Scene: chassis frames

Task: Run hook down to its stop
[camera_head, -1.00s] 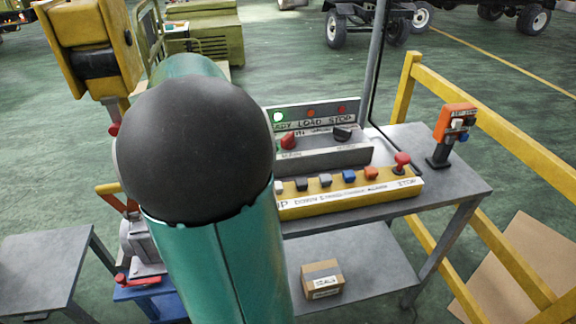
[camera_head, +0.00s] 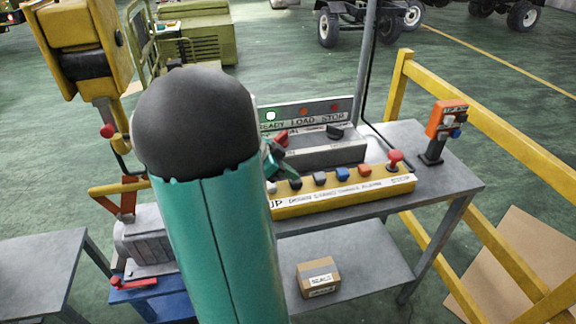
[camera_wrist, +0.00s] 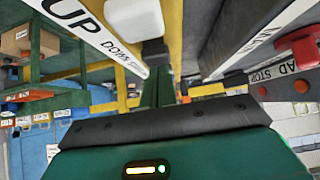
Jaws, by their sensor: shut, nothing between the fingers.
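The yellow control box (camera_head: 345,194) has a row of coloured buttons and a label with UP and DOWN. My gripper (camera_head: 287,172), shut and empty, reaches from behind my arm to just above the dark button (camera_head: 295,184). In the wrist view, the fingers (camera_wrist: 158,88) point toward the button row, beside a whitish button (camera_wrist: 133,18). I cannot tell whether they touch a button. The yellow hoist (camera_head: 88,52) hangs at the upper left; a dark line runs down from it to an orange-yellow yoke (camera_head: 122,197).
A panel (camera_head: 305,112) with a lit green lamp, labelled READY LOAD STOP, stands behind the control box. A red stop knob (camera_head: 395,160) is at the box's right end. An orange device (camera_head: 446,122) stands on the bench (camera_head: 455,178). A yellow railing (camera_head: 490,115) bounds the right.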

